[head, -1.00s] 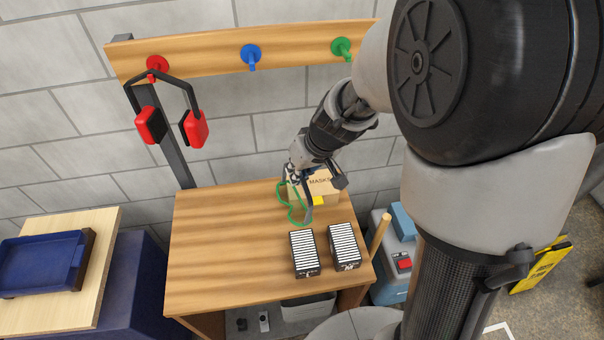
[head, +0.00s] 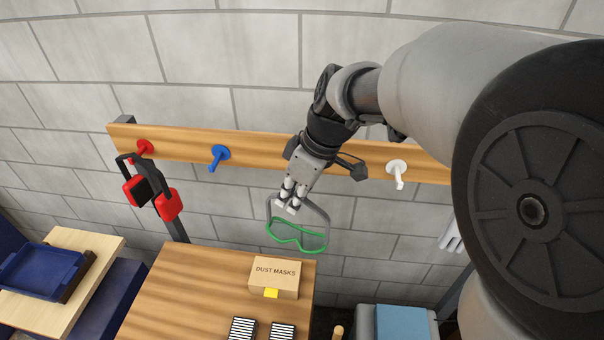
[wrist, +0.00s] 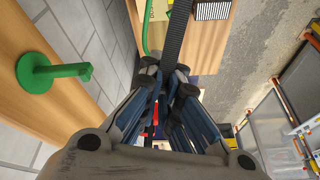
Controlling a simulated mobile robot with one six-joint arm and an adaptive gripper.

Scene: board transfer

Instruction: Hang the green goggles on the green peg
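The green goggles (head: 298,240) hang below my gripper (head: 290,200) in the head view, in front of the wall and above the table's far edge. My gripper is shut on their grey strap, which loops up to the fingertips. In the wrist view the dark strap (wrist: 177,35) runs from between my fingers (wrist: 165,78), and part of the green frame (wrist: 148,28) shows beside it. The green peg (wrist: 52,74) is on the wooden rail to the left of my fingers in the wrist view, apart from the strap. In the head view my arm hides it.
The wooden rail (head: 258,149) also bears a blue peg (head: 219,157), a white peg (head: 397,172) and a red peg (head: 144,148) with red earmuffs (head: 167,205) hanging. The table (head: 165,300) holds a dust mask box (head: 275,278) and two striped dark blocks.

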